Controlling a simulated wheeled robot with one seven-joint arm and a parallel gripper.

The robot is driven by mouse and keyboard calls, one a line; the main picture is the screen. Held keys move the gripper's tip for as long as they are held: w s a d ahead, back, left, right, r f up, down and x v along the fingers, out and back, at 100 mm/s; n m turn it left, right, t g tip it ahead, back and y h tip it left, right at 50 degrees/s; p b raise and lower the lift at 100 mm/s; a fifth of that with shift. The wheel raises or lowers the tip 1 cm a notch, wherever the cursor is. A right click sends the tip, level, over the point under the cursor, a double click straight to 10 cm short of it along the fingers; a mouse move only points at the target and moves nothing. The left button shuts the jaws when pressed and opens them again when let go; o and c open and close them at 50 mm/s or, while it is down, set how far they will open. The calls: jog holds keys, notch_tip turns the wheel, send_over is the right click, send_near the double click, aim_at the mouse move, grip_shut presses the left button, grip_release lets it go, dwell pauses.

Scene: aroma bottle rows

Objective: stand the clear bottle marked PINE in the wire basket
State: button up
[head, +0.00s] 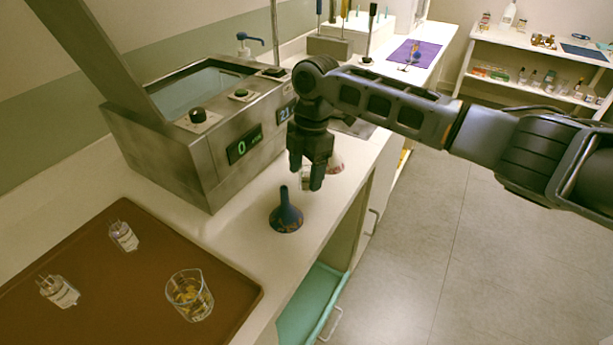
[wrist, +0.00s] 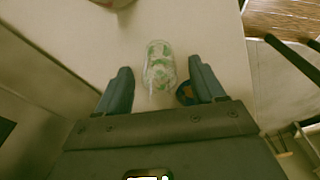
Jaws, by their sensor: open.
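A clear bottle with green markings (wrist: 160,66) stands on the pale counter in the wrist view. Its lettering is too small to read, so I cannot tell whether it says PINE. My gripper (wrist: 160,76) is open, with one finger to each side of this bottle and a gap on both sides. In the head view my gripper (head: 306,178) points down over the counter in front of the steel bath, and its fingers hide most of the clear thing at their tips. I cannot make out the wire basket in either view.
A teal drawer (head: 312,305) is open below the counter edge.

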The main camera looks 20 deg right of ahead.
jog(key=shift+c, duration=0.2)
jog(key=c, duration=1.2)
jog(key=shift+o, duration=0.2)
jog(key=shift+r, duration=0.15)
